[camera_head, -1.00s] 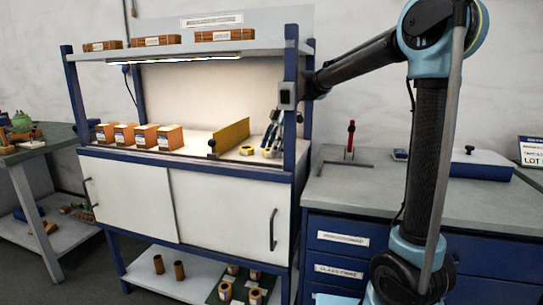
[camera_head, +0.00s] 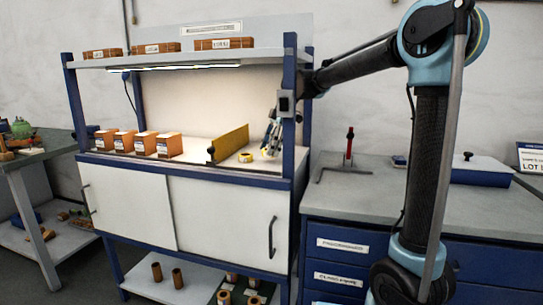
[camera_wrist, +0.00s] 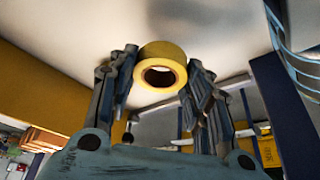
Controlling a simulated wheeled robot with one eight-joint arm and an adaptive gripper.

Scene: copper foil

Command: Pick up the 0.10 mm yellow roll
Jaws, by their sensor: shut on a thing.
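A yellow roll (camera_wrist: 161,67) with a dark round hole in its core sits between the fingertips of my gripper (camera_wrist: 160,85) in the wrist view. My gripper is shut on it, one finger on each side. No thickness marking is readable on it. In the head view my gripper (camera_head: 268,148) is low over the right end of the lit bench top, beside the blue post; a small patch of yellow shows at its fingers. A yellow roll (camera_head: 246,157) lies on the bench top just left of my gripper.
A tall yellow panel (camera_head: 229,142) stands left of the roll. Several orange boxes (camera_head: 145,144) stand further left on the bench (camera_head: 200,158). A shelf (camera_head: 175,56) runs above, and a blue post (camera_head: 290,110) is close on the right.

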